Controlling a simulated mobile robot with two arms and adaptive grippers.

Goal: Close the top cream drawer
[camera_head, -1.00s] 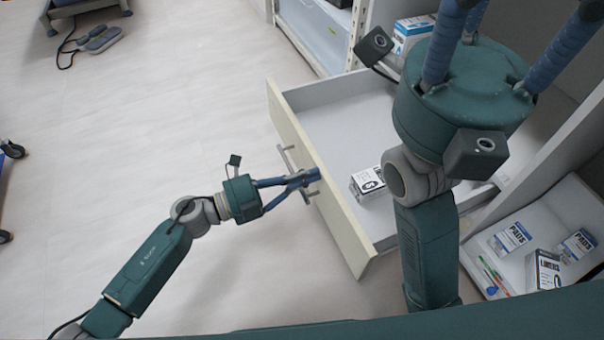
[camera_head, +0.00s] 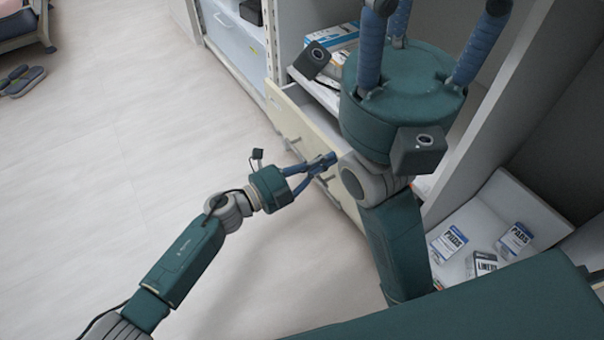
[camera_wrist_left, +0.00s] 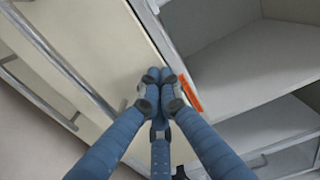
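The top cream drawer (camera_head: 290,122) shows its cream front and grey bar handle in the head view.
Open shelving (camera_wrist_left: 240,60) lies right of the drawer front in the wrist view. A blue and white box (camera_head: 330,42) sits on a shelf above. A white bin (camera_head: 500,205) with packs of pads and other supplies stands at the right.

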